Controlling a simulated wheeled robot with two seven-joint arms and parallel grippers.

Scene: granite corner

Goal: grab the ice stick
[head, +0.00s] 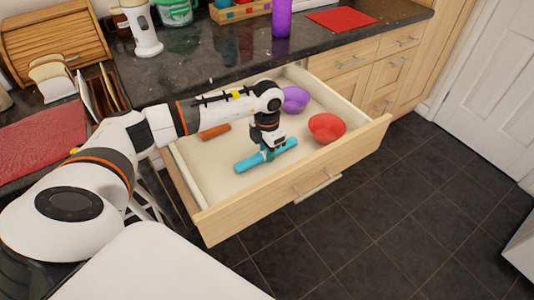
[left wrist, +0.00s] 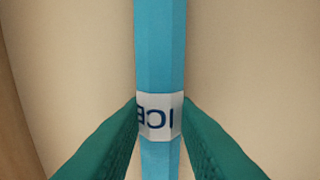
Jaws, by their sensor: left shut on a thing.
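The ice stick (head: 283,149) is a light blue bar lying in the open wooden drawer (head: 208,178). In the left wrist view the stick (left wrist: 160,45) runs up the middle, with a white label reading "ICE" (left wrist: 160,115). My left gripper (head: 266,149) reaches down into the drawer and is shut on the stick near its middle. Its green fingers (left wrist: 160,122) press on both sides of the stick at the label. The stick appears to rest on or just above the drawer floor; I cannot tell which. My right gripper is not in view.
A red bowl (head: 327,128), a purple bowl (head: 295,99) and an orange-brown stick (head: 214,131) lie in the drawer.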

